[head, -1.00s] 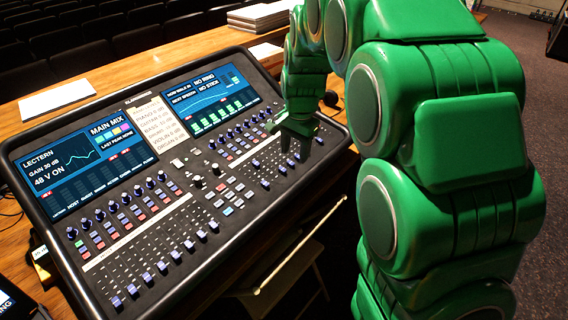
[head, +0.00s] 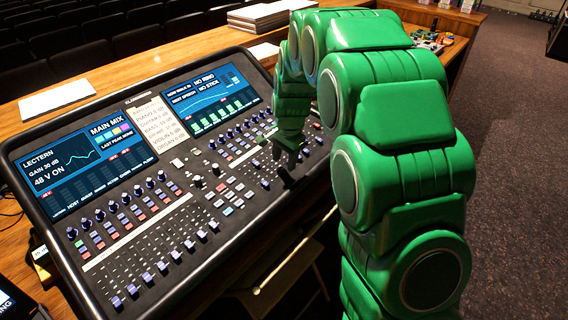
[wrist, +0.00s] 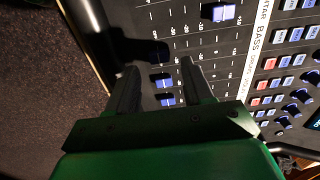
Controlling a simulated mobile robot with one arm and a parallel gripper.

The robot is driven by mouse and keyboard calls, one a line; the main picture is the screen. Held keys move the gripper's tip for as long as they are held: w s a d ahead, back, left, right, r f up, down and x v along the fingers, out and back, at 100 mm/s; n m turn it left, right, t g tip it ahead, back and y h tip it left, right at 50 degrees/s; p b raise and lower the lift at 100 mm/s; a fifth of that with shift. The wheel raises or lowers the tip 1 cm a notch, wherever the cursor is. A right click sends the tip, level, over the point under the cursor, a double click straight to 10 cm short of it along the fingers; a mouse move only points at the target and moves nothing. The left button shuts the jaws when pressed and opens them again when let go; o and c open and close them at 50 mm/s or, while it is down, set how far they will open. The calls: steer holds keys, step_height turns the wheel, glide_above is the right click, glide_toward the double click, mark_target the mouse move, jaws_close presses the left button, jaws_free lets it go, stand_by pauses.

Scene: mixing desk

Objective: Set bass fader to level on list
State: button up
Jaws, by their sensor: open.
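The mixing desk (head: 140,245) has faders with blue caps. In the wrist view a white label strip reads BASS (wrist: 258,48), and the fader cap (wrist: 160,53) roughly in line with it is in shadow. My gripper (wrist: 159,66) is open. Its fingers straddle the line of faders, with the shadowed cap just beyond the tips and apart from both. In the head view my gripper (head: 288,156) is over the right fader bank and covers part of it. The white list (head: 153,118) lies between the two screens; its small figures are hard to read.
Two more fader caps (wrist: 165,90) sit between the fingers, nearer the palm. Another cap (wrist: 218,12) sits further up its slot. Buttons (wrist: 285,60) and knobs line the strip's other side. Stacked papers (head: 262,16) and a white sheet (head: 57,98) lie on the wooden table.

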mark_target(282, 170)
steer(key=shift+f, duration=1.15)
steer(key=shift+c, duration=0.5)
jaws_close()
